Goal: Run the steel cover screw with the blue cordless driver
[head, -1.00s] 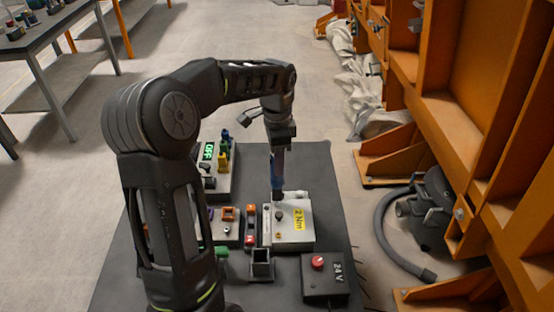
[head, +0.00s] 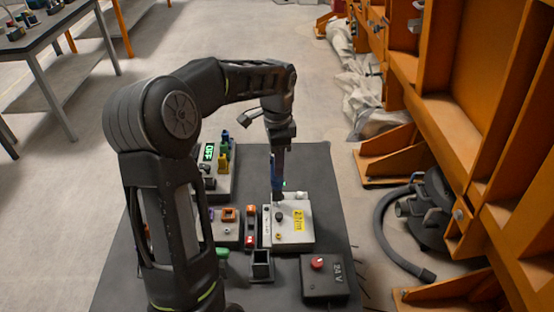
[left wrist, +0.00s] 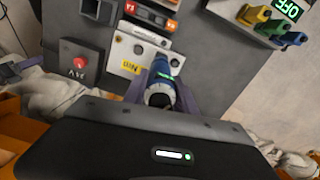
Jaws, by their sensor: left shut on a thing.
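The blue cordless driver (head: 272,172) stands about upright over the pale grey box, its lower end near the box's far left part. My left gripper (head: 277,170) is shut on the driver. In the left wrist view the driver (left wrist: 160,82) sits between the two fingers of my left gripper (left wrist: 161,92), seen from its top end. The pale box (head: 300,238) has a yellow "2 Nm" label and small dark round parts on top. The steel screw cannot be told apart, and I cannot tell whether the driver's tip touches it. My right gripper is out of view.
A dark "24 V" box (head: 325,285) with a red button stands in front, beside a small open square holder (head: 262,268). An "OFF" display (head: 208,152) and coloured parts are at left. An orange steel frame (head: 480,110) stands at right.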

